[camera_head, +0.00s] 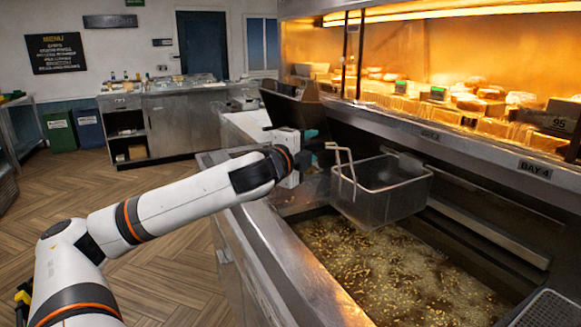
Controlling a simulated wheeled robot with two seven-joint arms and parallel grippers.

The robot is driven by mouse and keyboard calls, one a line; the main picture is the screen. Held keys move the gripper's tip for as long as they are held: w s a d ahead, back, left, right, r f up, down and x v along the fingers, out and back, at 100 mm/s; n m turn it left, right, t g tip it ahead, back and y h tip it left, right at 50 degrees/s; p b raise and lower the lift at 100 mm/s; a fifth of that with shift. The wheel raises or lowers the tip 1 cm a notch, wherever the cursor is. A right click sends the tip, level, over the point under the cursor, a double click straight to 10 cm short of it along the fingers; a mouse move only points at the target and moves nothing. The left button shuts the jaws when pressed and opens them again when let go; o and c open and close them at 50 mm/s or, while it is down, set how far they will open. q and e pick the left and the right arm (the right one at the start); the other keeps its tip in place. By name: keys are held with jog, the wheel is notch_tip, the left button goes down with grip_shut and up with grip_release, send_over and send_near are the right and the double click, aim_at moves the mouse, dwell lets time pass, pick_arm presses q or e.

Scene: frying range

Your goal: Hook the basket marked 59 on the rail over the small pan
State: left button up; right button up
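A metal wire basket (392,196) hangs above the large vat of bubbling oil (390,270), near its back wall. A pale bent wire piece (343,165) stands up at the basket's left side. No number 59 is readable on it. My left gripper (308,155) is just left of the basket, at the far left end of the vat. A small teal part (310,133) shows beside it. The fingers are too small and dark to tell whether they are open or shut, or on the basket's handle. No small pan can be made out clearly. My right gripper is out of view.
The steel front edge of the fryer (305,270) runs below my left arm. A sloping steel panel marked BAY 4 (533,168) and a lit food shelf rise behind the vat. A dark raised piece (290,106) stands beyond my gripper. The wooden floor at left is clear.

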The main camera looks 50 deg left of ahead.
pick_arm(q)
jog(key=shift+s+f+b, duration=0.25)
jog(key=shift+s+b, duration=0.05)
jog(key=shift+s, duration=0.1)
jog(key=v, duration=0.6)
jog(key=shift+r, duration=0.2)
jog(key=shift+s+d, duration=0.15)
jog(key=shift+s, duration=0.05)
